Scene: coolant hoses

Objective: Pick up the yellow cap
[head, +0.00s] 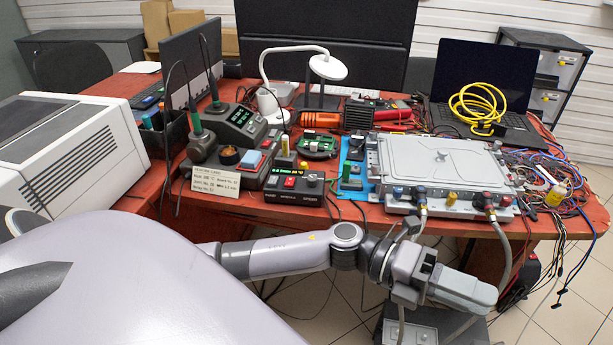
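A small yellow cap (451,198) shows at the front edge of the grey metal housing (440,165), between a blue-topped fitting and a red-topped one. A larger yellow piece (556,194) stands among the cables at the right end of the table; I cannot tell if it is also a cap. My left gripper (478,293) is in front of the table, below the yellow cap in the picture and apart from it. Its fingers point right and look close together; I cannot tell if they are open or shut. My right gripper is not in view.
Hoses (502,255) hang from the housing's front fittings, close to my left gripper. Loose cables (555,165) crowd the table's right end. Bench instruments (295,187) stand left of the housing, with a lamp (328,68) behind. A laptop (485,80) with a yellow cable coil stands at the back.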

